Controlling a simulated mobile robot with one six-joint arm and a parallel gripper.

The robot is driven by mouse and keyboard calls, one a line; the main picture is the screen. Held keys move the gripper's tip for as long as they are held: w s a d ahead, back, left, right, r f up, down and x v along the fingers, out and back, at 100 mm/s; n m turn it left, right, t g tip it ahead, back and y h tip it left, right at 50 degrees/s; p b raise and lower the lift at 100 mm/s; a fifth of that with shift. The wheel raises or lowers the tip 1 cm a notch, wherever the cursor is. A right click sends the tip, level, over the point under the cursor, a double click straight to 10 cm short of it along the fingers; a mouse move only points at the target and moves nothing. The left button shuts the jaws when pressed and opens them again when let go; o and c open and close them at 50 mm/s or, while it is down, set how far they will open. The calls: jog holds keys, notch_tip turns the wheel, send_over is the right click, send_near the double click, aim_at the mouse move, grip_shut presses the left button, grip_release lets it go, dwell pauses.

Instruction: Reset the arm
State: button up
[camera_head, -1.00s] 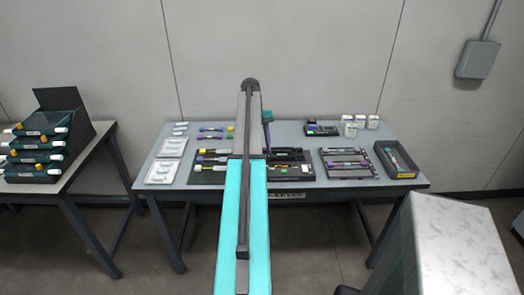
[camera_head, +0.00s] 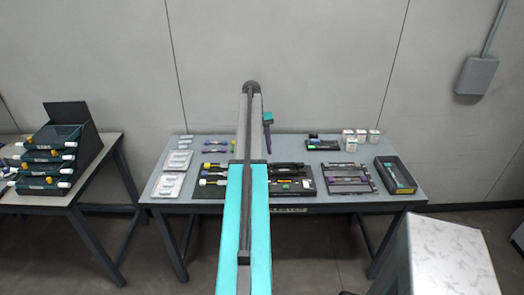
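My own teal and grey column and arm fill the middle of the picture, reaching up in front of the bench. A small teal part with a dark purple stem shows just right of the column, seen against the wall above the bench; it looks like part of my arm. I cannot make out any gripper fingers, and my gripper seems hidden behind the column. Nothing held can be seen.
A left table (camera_head: 60,198) holds stacked green trays (camera_head: 45,160). A marbled cabinet (camera_head: 455,255) stands front right.

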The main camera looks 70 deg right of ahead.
dwell(0.7)
jog(key=w+a+f+n+h, duration=0.1)
jog(key=w+a+f+n, duration=0.3)
jog(key=w+a+n, duration=0.3)
jog(key=w+a+f+n+h, duration=0.1)
jog(key=w+a+f+n, duration=0.35)
jog(key=w+a, duration=0.45)
jog(key=w+a+f+n, duration=0.5)
jog(key=w+a+n, duration=0.15)
jog(key=a, duration=0.25)
jog(key=w+a+f+n+t+h, duration=0.1)
jog(key=w+a+f+n, duration=0.3)
jog(key=a+n, duration=0.9)
jog(key=w+a+f+n+t, duration=0.25)
jog(key=a+f+n, duration=0.3)
jog(key=a, duration=1.65)
jog(key=s+a+f+n, duration=0.25)
jog(key=a+n, duration=0.55)
jog(key=a, duration=0.5)
jog(key=s+f+g+b, duration=0.2)
jog(key=s+f+g, duration=0.1)
jog(key=s+f, duration=0.8)
jog(key=s+f+g+b, duration=0.2)
jog(key=s+f+g, duration=0.1)
jog(key=s+f, duration=0.8)
jog(key=s, duration=0.4)
jog(key=shift+s+d+n, duration=0.25)
jog(key=shift+s+n, duration=0.05)
jog(key=shift+n, duration=0.05)
